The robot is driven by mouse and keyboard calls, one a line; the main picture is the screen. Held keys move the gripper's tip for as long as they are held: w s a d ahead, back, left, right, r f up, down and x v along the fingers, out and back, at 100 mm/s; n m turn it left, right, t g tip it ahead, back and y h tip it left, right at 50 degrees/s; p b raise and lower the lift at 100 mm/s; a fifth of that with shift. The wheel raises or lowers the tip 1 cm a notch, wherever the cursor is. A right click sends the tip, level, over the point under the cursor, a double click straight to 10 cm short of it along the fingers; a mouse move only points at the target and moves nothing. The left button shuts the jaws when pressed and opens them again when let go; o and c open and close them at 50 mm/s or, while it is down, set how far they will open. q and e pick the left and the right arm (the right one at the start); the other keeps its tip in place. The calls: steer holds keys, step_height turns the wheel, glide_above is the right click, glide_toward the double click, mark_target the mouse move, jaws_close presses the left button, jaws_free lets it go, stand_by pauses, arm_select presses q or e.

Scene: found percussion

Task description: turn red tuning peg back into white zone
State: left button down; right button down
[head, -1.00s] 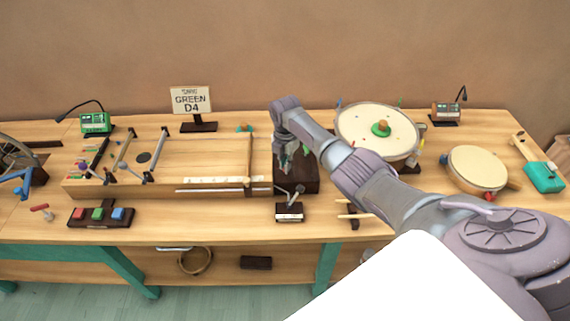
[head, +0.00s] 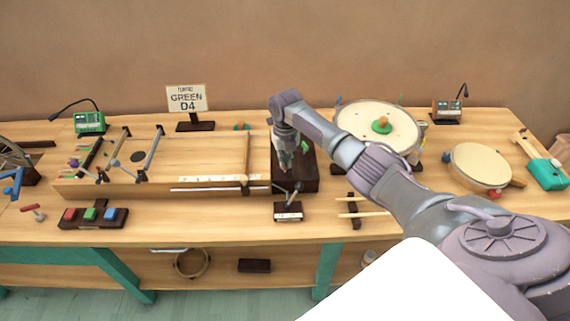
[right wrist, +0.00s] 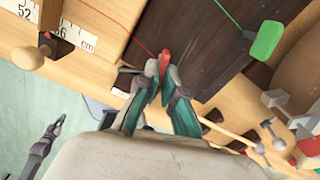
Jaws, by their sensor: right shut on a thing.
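The red tuning peg (right wrist: 164,60) shows in the right wrist view at the near edge of a dark wooden block (right wrist: 205,45), with a thin red string running from it. My right gripper (right wrist: 163,72) is shut on the peg, and its fingers hide the peg's lower part. In the head view my right gripper (head: 284,166) reaches down over the same dark block (head: 308,178), and the red peg cannot be made out there. I cannot make out the white zone in either view.
A scale bar (right wrist: 70,32) and wooden slider knob (right wrist: 27,57) are at left. A small metered stand (head: 288,211) is in front of the block; a round drum (head: 370,120) is to its right.

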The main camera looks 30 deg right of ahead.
steer(key=shift+w+d+r+n+b, duration=0.1)
steer(key=shift+r+n+b, duration=0.05)
steer(key=shift+n+b, duration=1.05)
steer(key=c, duration=1.3)
jaws_free()
step_height(320, 180, up, 12)
